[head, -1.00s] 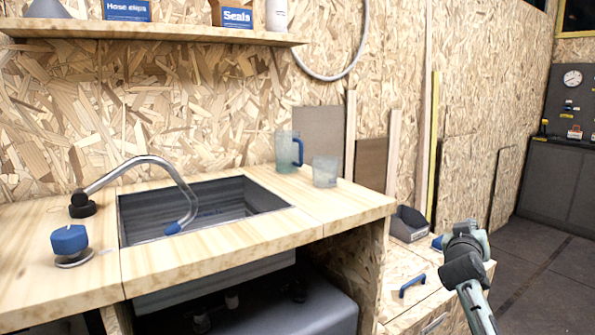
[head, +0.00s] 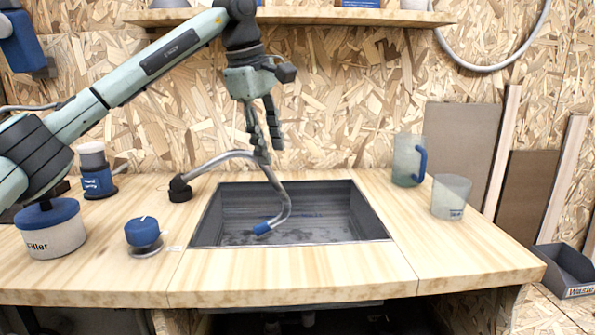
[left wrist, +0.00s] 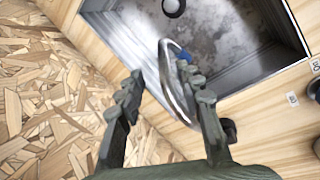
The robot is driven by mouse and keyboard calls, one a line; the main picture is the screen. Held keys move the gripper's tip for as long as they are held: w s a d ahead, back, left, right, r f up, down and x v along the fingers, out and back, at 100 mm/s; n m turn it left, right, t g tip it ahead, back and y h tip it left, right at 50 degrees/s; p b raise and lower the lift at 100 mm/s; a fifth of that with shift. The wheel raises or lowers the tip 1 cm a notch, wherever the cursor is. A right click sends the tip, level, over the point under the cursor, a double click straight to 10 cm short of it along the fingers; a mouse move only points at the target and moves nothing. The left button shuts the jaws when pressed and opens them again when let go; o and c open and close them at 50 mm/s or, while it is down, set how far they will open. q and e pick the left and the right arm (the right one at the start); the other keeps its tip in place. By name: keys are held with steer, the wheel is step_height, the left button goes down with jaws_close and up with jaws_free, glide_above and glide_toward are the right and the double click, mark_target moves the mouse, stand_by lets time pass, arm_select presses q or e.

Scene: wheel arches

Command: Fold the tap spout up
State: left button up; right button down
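The tap spout (head: 238,155) is a grey bent tube rising from a black base (head: 180,188) at the sink's back left. It arches over the sink (head: 330,210), and its blue tip (head: 262,228) hangs low inside the basin. My left gripper (head: 269,154) points down at the tube's bend, its two fingers apart. In the left wrist view the open fingers (left wrist: 161,72) have the spout (left wrist: 178,92) showing between them, nearer the right finger. I cannot tell whether they touch it. My right gripper is not in view.
A blue-topped knob (head: 142,232), a Filler tub (head: 52,232) and a hand-soap jar (head: 95,172) stand left of the sink. A jug (head: 408,162) and a clear cup (head: 450,197) stand right. A shelf (head: 300,16) runs above. The front worktop is clear.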

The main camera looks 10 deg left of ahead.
mark_target(271, 169)
arm_select(q)
steer(key=shift+y, duration=0.4)
steer(key=x, duration=0.8)
steer(key=shift+s+a, duration=0.1)
steer(key=shift+a, duration=0.3)
steer(key=shift+c, duration=0.5)
jaws_close()
